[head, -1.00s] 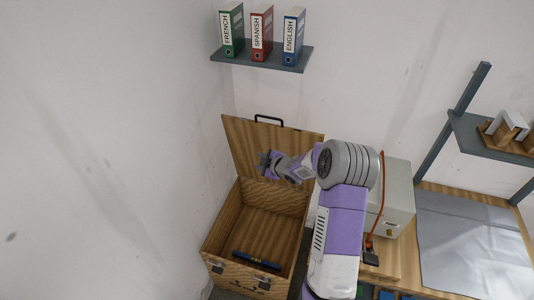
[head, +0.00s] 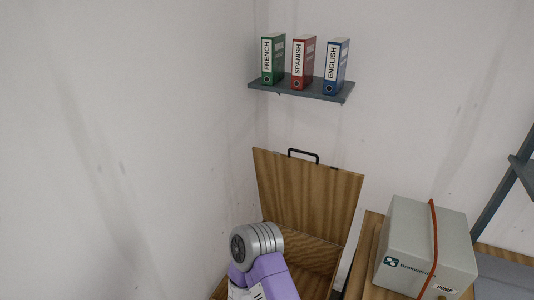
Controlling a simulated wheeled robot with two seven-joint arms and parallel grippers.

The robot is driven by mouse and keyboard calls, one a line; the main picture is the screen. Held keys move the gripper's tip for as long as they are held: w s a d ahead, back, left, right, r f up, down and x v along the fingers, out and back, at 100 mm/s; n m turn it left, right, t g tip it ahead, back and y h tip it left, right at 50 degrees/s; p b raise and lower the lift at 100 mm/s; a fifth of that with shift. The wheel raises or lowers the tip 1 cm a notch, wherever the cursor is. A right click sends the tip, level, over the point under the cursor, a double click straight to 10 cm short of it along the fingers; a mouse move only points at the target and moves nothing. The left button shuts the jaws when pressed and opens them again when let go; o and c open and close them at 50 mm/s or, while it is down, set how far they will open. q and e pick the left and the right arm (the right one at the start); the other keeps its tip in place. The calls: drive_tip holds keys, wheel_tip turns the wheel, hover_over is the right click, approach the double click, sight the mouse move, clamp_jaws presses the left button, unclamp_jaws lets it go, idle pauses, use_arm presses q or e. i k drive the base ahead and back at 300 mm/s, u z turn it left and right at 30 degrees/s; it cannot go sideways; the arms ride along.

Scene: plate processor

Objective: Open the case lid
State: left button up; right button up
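The wooden case lid (head: 318,195) stands raised and upright at the back of the case, with a black handle (head: 303,152) on its top edge. The case (head: 320,282) is open below it; part of its inside shows, and its front is cut off by the bottom of the view. One of my purple and white arms reaches up from the bottom edge, in front of the case's left part. Its gripper is not visible, and my other gripper is out of view too.
A grey box (head: 425,245) with an orange strap stands on a wooden surface (head: 362,262) right of the case. A wall shelf (head: 320,92) with green, red and blue binders hangs above. White walls close in behind and left.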

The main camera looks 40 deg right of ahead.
sight(315, 199)
drive_tip(key=u, duration=1.4)
drive_tip(key=k, duration=1.3)
drive_tip(key=z, duration=1.25)
